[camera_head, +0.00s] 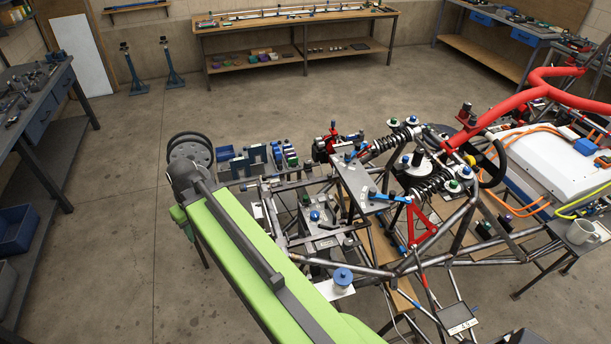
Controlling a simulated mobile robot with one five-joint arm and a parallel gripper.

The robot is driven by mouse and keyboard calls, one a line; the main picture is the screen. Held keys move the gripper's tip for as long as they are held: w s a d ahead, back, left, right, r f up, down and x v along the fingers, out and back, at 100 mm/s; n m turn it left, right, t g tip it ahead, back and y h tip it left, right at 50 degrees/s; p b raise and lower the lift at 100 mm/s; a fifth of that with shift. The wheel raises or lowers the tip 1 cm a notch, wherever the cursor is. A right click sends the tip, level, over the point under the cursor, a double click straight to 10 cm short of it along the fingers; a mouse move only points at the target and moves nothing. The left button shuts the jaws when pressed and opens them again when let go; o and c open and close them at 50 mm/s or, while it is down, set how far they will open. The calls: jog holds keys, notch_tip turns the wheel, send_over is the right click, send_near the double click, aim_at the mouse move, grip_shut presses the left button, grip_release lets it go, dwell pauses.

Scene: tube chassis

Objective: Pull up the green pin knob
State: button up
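Several small green knobs show among the parts on the tube chassis (462,235). One green knob (393,122) sits by the upper shock absorber, and another green knob (453,186) by the lower one. A third, darker green knob (306,198) stands on the left side of the frame, near a blue knob (315,216). They are too small to tell which one is the pin knob, or whether it is up or down. My green and dark grey arm fills the lower left foreground.
A red tube (548,92) and a white box (560,160) with orange cables stand at the right. Small blue bins (238,166) lie beyond my arm. A workbench (290,22) is at the back, another bench (38,115) at left.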

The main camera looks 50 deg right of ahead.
jog(key=d+r+t, duration=0.1)
jog(key=d+r, duration=0.2)
jog(key=d, duration=1.1)
jog(key=r+t, duration=0.1)
jog(key=t, duration=0.2)
send_over(305, 196)
jog(key=s, duration=0.7)
jog(key=shift+n, duration=0.4)
jog(key=b+x, duration=1)
jog(key=x, duration=0.1)
jog(key=s+b+x, duration=0.1)
jog(key=b+x, duration=0.4)
jog(key=x, duration=0.1)
jog(key=shift+d+f+b, duration=0.25)
jog(key=shift+d+b, duration=0.1)
jog(key=shift+b, duration=0.05)
jog(key=shift+r, duration=0.1)
grip_shut()
